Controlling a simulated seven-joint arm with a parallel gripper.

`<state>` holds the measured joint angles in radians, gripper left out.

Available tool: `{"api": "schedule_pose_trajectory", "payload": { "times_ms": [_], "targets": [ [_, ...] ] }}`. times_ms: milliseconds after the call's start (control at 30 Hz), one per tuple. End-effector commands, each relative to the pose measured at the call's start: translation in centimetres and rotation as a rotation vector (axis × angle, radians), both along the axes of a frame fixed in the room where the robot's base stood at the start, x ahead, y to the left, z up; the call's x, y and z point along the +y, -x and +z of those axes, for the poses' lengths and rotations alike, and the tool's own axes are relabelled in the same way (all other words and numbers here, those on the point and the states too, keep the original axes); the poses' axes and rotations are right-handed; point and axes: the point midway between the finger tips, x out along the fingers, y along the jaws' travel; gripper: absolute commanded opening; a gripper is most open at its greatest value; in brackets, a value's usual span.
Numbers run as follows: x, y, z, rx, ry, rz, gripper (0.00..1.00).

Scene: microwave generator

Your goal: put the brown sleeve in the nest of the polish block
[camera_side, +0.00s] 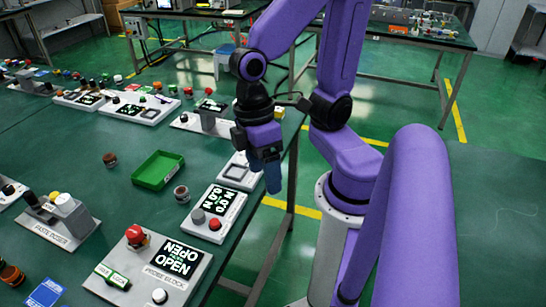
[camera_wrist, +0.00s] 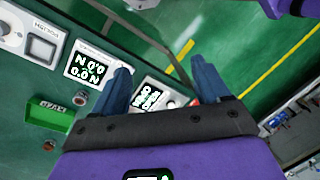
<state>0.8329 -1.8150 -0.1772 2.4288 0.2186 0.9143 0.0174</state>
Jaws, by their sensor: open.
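My gripper (camera_side: 272,185) is open and empty, pointing down near the table's right edge, apart from the sleeve. Its blue fingers (camera_wrist: 160,85) are spread.
A green tray (camera_side: 158,170) lies left of the sleeve, with another small brown cylinder (camera_side: 110,159) beyond it. A block with a lit display (camera_side: 222,200) and a larger OPEN block (camera_side: 200,268) line the near right edge. Bare table lies around the tray.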

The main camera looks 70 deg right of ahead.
Motion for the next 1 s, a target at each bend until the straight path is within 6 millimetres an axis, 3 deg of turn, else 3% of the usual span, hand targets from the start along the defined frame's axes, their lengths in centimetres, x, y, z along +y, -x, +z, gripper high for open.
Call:
{"api": "schedule_pose_trajectory", "payload": {
  "times_ms": [100,233,700,867,1000],
  "targets": [
    [-1.9,0.7,0.3,-0.104,0.021,0.159,0.75],
    [-2.9,0.8,0.4,-0.165,0.035,0.247,0.76],
    [-3.1,0.8,0.4,-0.178,0.039,0.267,0.76],
    [-1.5,-0.4,0.2,-0.178,0.006,0.23,0.76],
    [2.1,-3.6,-0.2,-0.187,-0.075,0.134,0.76]
  ]
}}
